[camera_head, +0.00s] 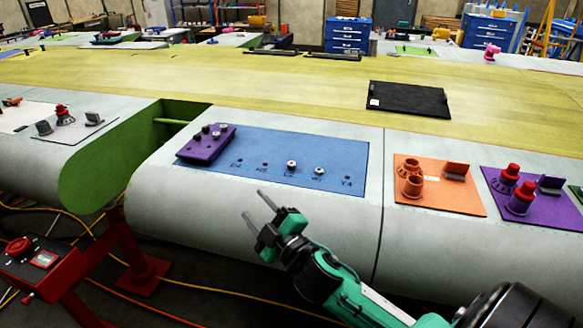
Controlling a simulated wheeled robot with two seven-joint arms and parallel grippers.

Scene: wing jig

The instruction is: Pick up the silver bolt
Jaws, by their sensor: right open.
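Two small bolts with pale, silvery heads stand on the blue mat (258,149): one near its middle (291,166), the other a little to the right (319,171). They are too small to tell apart by finish. A purple block (190,154) at the mat's left end carries several small dark and greyish bolts. My right gripper (254,204) is open and empty, in front of the mat's near edge and apart from the bolts. Its two fingers point up and left. My left gripper is not in view.
An orange mat (434,204) with orange cups and a brush lies to the right, beside a purple mat (501,183) with red-topped items. A black pad (408,99) lies farther back on the yellow-green wing skin. A red stand (58,262) is at lower left.

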